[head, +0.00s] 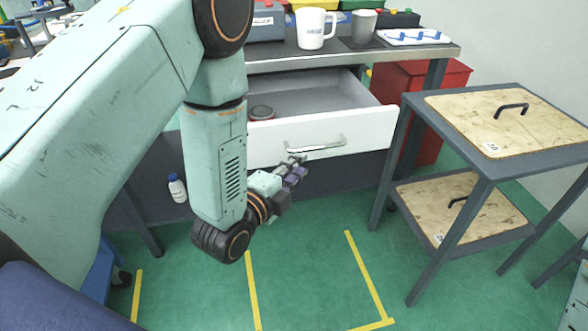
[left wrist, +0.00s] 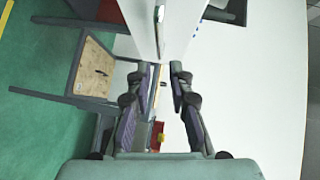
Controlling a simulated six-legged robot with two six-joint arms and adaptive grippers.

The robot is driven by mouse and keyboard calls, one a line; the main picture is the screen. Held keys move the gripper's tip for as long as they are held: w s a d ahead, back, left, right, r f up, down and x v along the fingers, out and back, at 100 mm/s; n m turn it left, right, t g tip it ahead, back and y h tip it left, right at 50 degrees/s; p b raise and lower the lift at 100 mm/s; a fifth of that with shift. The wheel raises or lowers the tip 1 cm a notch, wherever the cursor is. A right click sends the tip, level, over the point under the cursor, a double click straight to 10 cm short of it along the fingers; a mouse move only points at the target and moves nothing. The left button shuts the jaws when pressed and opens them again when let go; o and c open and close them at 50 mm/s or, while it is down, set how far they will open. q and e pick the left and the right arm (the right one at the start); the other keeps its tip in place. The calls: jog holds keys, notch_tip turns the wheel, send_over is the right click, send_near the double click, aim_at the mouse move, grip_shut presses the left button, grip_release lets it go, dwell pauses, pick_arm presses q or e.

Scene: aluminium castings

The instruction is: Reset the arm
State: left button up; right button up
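My left arm comes in from the left in the head view. Its gripper (head: 293,168) is at the left end of the handle (head: 318,145) on the white drawer front (head: 370,132). The drawer is pulled open below the bench top. In the left wrist view, the purple-padded fingers of my left gripper (left wrist: 162,75) stand apart, with a gap between them. The white drawer front (left wrist: 140,22) and its handle (left wrist: 159,14) show just beyond the fingertips. I cannot tell whether a finger touches the handle. My right gripper is not in view.
A round dark item (head: 262,113) lies in the drawer. The bench top (head: 350,57) holds a white mug (head: 312,29) and a grey cup (head: 363,25). A two-level cart (head: 410,112) stands at right, a red bin (head: 430,80) behind it. Green floor with yellow lines is clear in front.

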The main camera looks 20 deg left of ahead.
pick_arm(q)
jog(key=shift+s+a+r, duration=0.1)
jog(key=shift+s, duration=0.3)
jog(key=s+a+f+n+g+y, duration=0.25)
jog(key=s+f+n+g, duration=0.45)
jog(key=s+f+n, duration=0.45)
jog(key=s+a+f+n+g+p, duration=0.1)
jog(key=s+f+n+g, duration=0.2)
jog(key=s, duration=0.7)
jog(key=s+a+f+n+g+p, duration=0.1)
jog(key=s+f+n+g, duration=0.3)
jog(key=s, duration=0.7)
jog(key=shift+s+f+n+g+y+p, duration=0.2)
jog(key=shift+n+g+y+p, duration=0.2)
jog(key=shift+g, duration=0.6)
